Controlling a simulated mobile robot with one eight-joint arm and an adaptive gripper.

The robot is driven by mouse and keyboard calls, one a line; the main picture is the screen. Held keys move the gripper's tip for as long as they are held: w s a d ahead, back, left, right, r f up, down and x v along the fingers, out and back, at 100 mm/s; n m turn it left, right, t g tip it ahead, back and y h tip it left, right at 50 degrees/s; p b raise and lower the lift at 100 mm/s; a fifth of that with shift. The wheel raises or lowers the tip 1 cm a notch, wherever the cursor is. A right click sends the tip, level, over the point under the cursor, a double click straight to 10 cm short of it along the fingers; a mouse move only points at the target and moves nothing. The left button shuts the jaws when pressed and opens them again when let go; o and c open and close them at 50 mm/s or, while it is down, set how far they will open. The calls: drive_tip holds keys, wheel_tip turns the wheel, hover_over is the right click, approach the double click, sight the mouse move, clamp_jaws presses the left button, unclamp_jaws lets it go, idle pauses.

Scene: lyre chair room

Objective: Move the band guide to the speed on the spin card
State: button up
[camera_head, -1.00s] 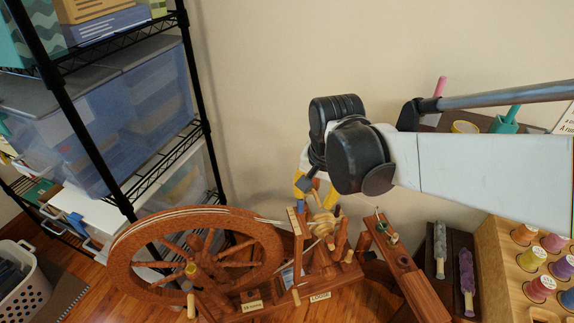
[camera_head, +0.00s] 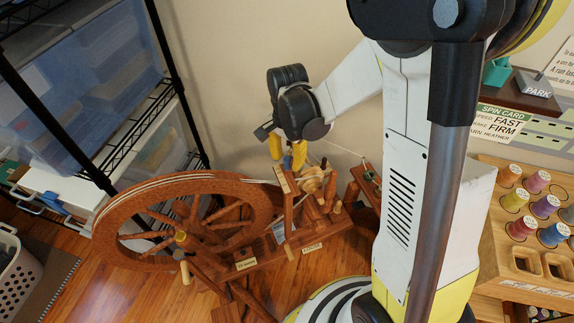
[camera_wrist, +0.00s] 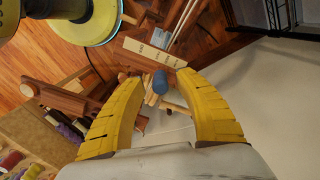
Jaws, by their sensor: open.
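The spinning wheel (camera_head: 110,222) stands on the floor in the head view. A blue knob (camera_wrist: 160,82), apparently the band guide, is beside that plate. My gripper (camera_wrist: 158,78) is open, with its yellow fingers on either side of the knob; I cannot tell if they touch it. In the head view my gripper (camera_head: 287,154) is over the upright, partly hiding the knob. The spin card (camera_head: 502,122) reads speed FAST, brake FIRM, yarn HEATHER.
A wooden rack of coloured thread spools (camera_head: 530,205) stands at the right. A black wire shelf (camera_head: 105,182) with plastic bins is close behind the wheel at left. A white basket (camera_head: 18,270) stands on the floor at lower left.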

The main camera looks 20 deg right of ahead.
drive_tip(key=shift+f, duration=0.65)
clamp_jaws()
drive_tip(key=shift+s, duration=0.85)
unclamp_jaws()
drive_tip(key=shift+w, duration=0.1)
wheel_tip(320, 180, up, 12)
